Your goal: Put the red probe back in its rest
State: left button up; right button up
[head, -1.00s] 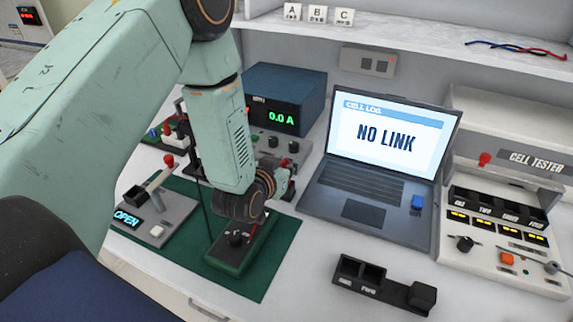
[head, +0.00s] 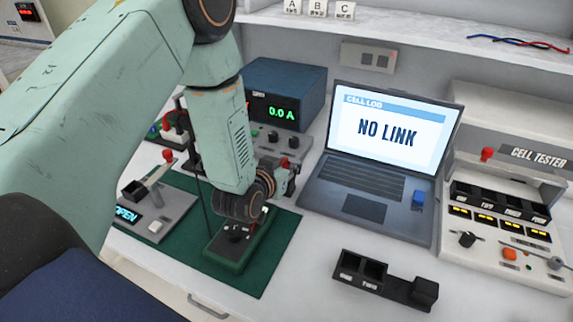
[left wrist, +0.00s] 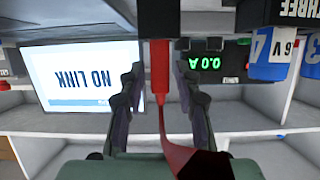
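The red probe (left wrist: 160,70) shows in the left wrist view, its lower part hidden in or behind a black block (left wrist: 160,18). I cannot tell from this whether the block is its rest. A red lead runs from the probe's other end. My left gripper (left wrist: 160,98) is open, one finger on each side of the probe, with a visible gap on both sides. In the head view my left gripper (head: 284,182) is in front of the power supply (head: 285,105); a small red part (head: 284,162) shows beside it. My right gripper is out of view.
A laptop (head: 372,165) reading NO LINK stands to the right. Below it lies a black slotted holder (head: 412,291); the cell tester (head: 510,235) is at far right. A lever switch unit (head: 172,215) and a green-based unit (head: 240,240) sit on a green mat (head: 270,265).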

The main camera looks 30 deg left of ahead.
pick_arm(q)
jog(key=shift+o, duration=0.6)
jog(key=v, duration=1.2)
jog(key=shift+r, duration=0.15)
